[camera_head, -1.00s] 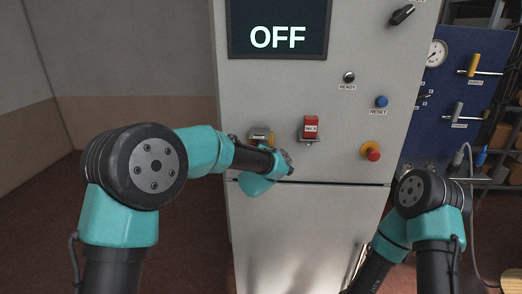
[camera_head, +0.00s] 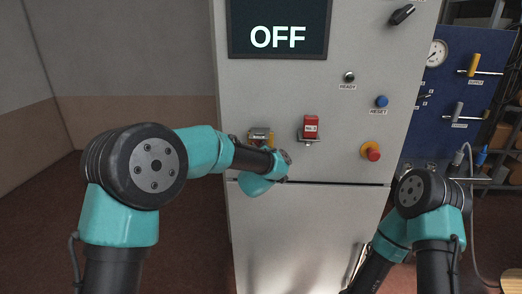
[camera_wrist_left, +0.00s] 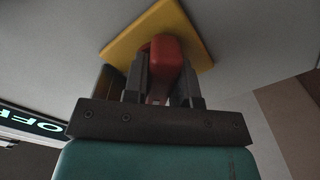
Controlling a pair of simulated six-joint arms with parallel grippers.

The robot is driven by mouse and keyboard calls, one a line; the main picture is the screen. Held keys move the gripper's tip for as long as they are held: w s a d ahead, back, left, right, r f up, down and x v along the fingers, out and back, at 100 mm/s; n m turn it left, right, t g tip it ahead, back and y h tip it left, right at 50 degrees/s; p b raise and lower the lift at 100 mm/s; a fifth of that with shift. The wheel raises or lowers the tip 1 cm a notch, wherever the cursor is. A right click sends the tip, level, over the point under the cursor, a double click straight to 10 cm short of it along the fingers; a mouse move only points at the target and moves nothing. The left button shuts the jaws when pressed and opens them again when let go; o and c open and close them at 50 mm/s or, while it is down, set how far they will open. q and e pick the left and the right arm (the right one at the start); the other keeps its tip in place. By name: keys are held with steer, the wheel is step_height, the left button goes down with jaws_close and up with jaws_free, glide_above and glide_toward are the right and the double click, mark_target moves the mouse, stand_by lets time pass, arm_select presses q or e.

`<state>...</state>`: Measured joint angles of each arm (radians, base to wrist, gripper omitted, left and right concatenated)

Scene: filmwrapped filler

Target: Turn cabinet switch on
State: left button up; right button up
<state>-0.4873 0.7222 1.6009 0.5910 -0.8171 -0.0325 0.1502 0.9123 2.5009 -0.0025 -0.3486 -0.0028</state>
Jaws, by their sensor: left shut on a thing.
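The cabinet (camera_head: 245,90) stands upright in front, and its screen (camera_head: 280,15) reads OFF. In the left wrist view a red switch handle (camera_wrist_left: 160,62) sticks out from a yellow square plate (camera_wrist_left: 190,22). My left gripper (camera_wrist_left: 163,88) is shut on this red handle, with one finger on each side. In the head view the yellow plate (camera_head: 261,132) shows only in part above my left arm, and that arm hides the handle and my left fingertips.
A red block (camera_head: 311,124) on a mount is right of the yellow plate. A red stop button on yellow (camera_head: 372,152), a blue reset button (camera_head: 381,101) and a black knob (camera_head: 402,14) are further right. A blue panel (camera_head: 455,90) with a gauge stands beyond the cabinet.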

arm_select(q)
steer(key=m, duration=0.4)
steer(key=shift+a+m, duration=0.1)
steer(key=shift+m, duration=2.1)
steer(key=o, duration=0.9)
steer(key=s, duration=0.5)
steer(key=s+a, duration=0.1)
steer(key=s, duration=1.1)
steer(key=shift+s+a, duration=0.15)
steer(key=shift+a, duration=0.05)
